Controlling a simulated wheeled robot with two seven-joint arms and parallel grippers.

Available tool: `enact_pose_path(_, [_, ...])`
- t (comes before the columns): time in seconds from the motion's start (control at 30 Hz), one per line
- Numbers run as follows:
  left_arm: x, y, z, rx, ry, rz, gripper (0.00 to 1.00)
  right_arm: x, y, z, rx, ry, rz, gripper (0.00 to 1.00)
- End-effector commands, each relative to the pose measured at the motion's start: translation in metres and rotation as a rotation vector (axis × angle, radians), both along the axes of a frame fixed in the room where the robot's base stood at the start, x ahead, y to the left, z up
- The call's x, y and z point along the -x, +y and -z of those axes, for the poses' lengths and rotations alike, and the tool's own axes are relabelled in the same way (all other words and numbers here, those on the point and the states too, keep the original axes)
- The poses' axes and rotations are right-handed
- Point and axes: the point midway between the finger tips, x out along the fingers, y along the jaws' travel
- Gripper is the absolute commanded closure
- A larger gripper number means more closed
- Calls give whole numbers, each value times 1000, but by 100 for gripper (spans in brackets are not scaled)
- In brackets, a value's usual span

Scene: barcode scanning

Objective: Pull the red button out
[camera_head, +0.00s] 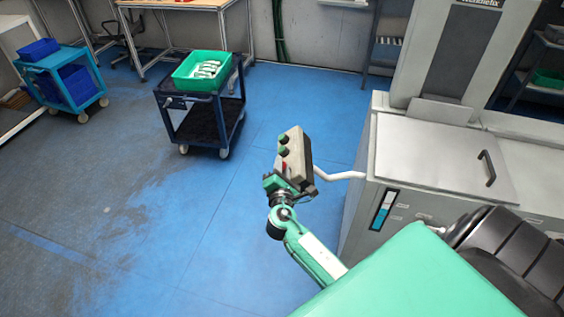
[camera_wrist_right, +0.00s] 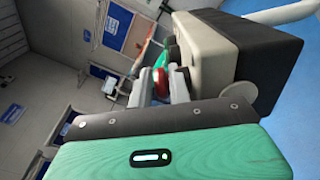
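A grey-beige control box (camera_head: 300,150) with two green buttons hangs on a white arm of the machine. The red button (camera_head: 285,167) is a small red patch low on its face. My right gripper (camera_head: 281,183) is at the lower end of the box. In the right wrist view, the red button (camera_wrist_right: 160,82) shows between the two fingers of my right gripper (camera_wrist_right: 160,90), close to both. Whether the fingers press on it cannot be told. The button's base is hidden. My left gripper is out of view.
The large grey machine (camera_head: 445,160) stands at the right, and its white support arm (camera_head: 340,176) reaches to the box. A dark cart (camera_head: 203,118) with a green crate (camera_head: 178,80) stands beyond. A blue cart (camera_head: 62,80) is at far left. The blue floor between is clear.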

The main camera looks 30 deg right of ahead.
Motion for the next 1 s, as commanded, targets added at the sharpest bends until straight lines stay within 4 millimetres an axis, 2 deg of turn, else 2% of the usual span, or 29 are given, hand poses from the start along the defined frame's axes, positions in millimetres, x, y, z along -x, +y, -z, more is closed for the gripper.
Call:
enact_pose_path(0.37, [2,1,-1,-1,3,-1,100,-5,-4,0,-1,0,-1,81])
enact_pose_path(0.47, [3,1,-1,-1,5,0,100,-5,-4,0,-1,-1,0,99])
enact_pose_path(0.5, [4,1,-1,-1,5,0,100,-5,-4,0,-1,-1,0,100])
enact_pose_path(1.0, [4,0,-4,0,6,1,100,-10,3,-11,0,-4,-1,100])
